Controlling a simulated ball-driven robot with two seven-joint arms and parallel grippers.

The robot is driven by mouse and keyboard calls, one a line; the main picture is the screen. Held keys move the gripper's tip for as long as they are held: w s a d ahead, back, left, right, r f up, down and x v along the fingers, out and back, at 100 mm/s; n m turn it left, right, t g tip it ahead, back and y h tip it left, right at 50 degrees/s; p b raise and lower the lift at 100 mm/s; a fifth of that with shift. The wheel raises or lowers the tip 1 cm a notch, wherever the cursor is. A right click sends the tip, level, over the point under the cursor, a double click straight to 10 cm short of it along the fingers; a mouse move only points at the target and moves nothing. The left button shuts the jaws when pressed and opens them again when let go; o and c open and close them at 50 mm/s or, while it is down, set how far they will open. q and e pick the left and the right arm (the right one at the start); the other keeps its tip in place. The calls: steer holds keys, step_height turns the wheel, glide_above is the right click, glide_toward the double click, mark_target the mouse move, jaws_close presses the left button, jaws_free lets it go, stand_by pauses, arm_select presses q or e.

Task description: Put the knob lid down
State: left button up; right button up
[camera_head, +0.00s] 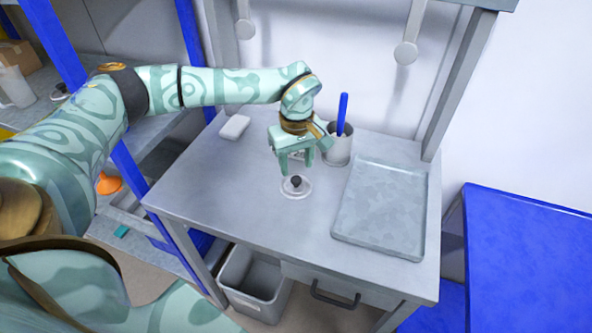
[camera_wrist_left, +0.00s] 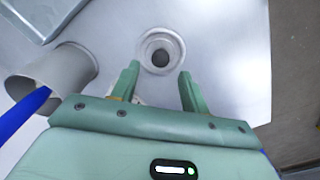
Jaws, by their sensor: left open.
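The knob lid (camera_head: 296,187) is a small clear round disc with a dark knob, lying flat on the grey table. It also shows in the left wrist view (camera_wrist_left: 160,50), just beyond the fingertips. My left gripper (camera_head: 296,172) is open and empty. It hangs just above and behind the lid in the head view, apart from it. In the left wrist view its two green fingers (camera_wrist_left: 158,76) stand spread, with the lid's knob ahead of the gap between them. My right gripper is in neither view.
A grey cup (camera_head: 338,150) holding a blue-handled tool (camera_head: 342,112) stands close to the right of my left gripper. A metal tray (camera_head: 381,208) lies at the table's right. A white block (camera_head: 234,127) lies at the back left. The table (camera_head: 215,185) is clear left of the lid.

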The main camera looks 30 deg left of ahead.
arm_select(q)
steer(key=shift+o, duration=0.3)
step_height(320, 180, up, 7)
steer(key=p, duration=0.1)
steer(key=o, duration=0.5)
steer(key=shift+s+r+p, duration=0.2)
steer(key=shift+s+p, duration=0.05)
steer(key=shift+p, duration=0.1)
steer(key=o, duration=0.6)
steer(key=n+p, duration=0.1)
steer(key=p, duration=0.1)
steer(key=s+r+n+h+p, duration=0.1)
steer(key=p, duration=0.1)
steer(key=shift+s+a+r+g, duration=0.1)
steer(key=shift+a+r+g, duration=0.05)
steer(key=shift+a+g, duration=0.25)
steer(key=n, duration=0.5)
glide_above(296, 179)
steer(key=a, duration=0.1)
steer(key=shift+t, duration=0.4)
step_height(296, 179, down, 9)
steer(key=shift+a+r+b, duration=0.15)
steer(key=shift+b, duration=0.25)
steer(key=shift+d+f, duration=0.2)
steer(key=shift+f, duration=0.85)
steer(key=shift+d+f, duration=0.25)
steer(key=shift+f, duration=0.75)
steer(key=shift+d+f, duration=0.2)
steer(key=shift+f, duration=0.85)
